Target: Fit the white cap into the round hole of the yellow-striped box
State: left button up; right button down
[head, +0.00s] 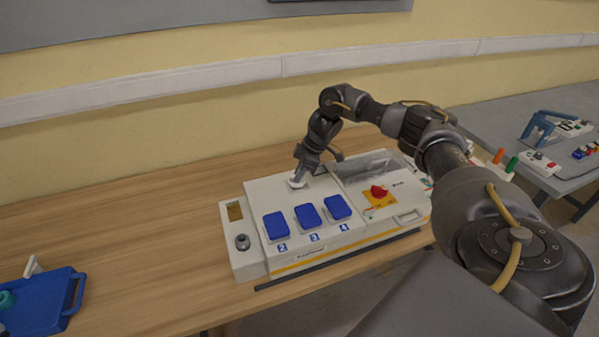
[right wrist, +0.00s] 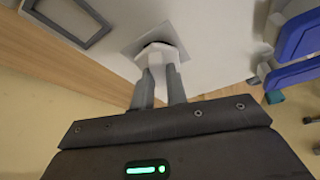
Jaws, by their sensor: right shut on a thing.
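The yellow-striped box (head: 262,190) is a white box with a yellow stripe along its lower front edge, on the wooden table. My right gripper (head: 299,177) points down at the back left of its top. In the right wrist view my right gripper (right wrist: 160,76) is shut on the white cap (right wrist: 168,52). The cap is at a square plate (right wrist: 187,36) on the box top. A dark sliver of the round hole (right wrist: 152,43) shows beside the cap, which covers the rest. I cannot tell whether the cap sits inside the hole. My left gripper is not in view.
Several blue covered sockets (head: 308,215) line the box's front. A red knob (head: 378,191) and a clear raised cover (head: 364,168) are at its right. A blue tray (head: 48,300) lies at the lower left. The wooden table (head: 120,225) between is clear.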

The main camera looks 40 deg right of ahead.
jog(key=shift+f, duration=0.1)
jog(key=shift+f, duration=0.3)
jog(key=c, duration=1.3)
grip_release()
jog(key=shift+f, duration=0.1)
jog(key=shift+d+r+b, duration=0.15)
jog(key=shift+r+b, duration=0.15)
jog(key=shift+r, duration=0.25)
jog(key=b+v, duration=0.1)
jog(key=v, duration=0.3)
jog(key=shift+s+d+r, duration=0.15)
jog(key=shift+r, duration=0.15)
jog(key=v, duration=0.5)
jog(key=shift+s, duration=0.1)
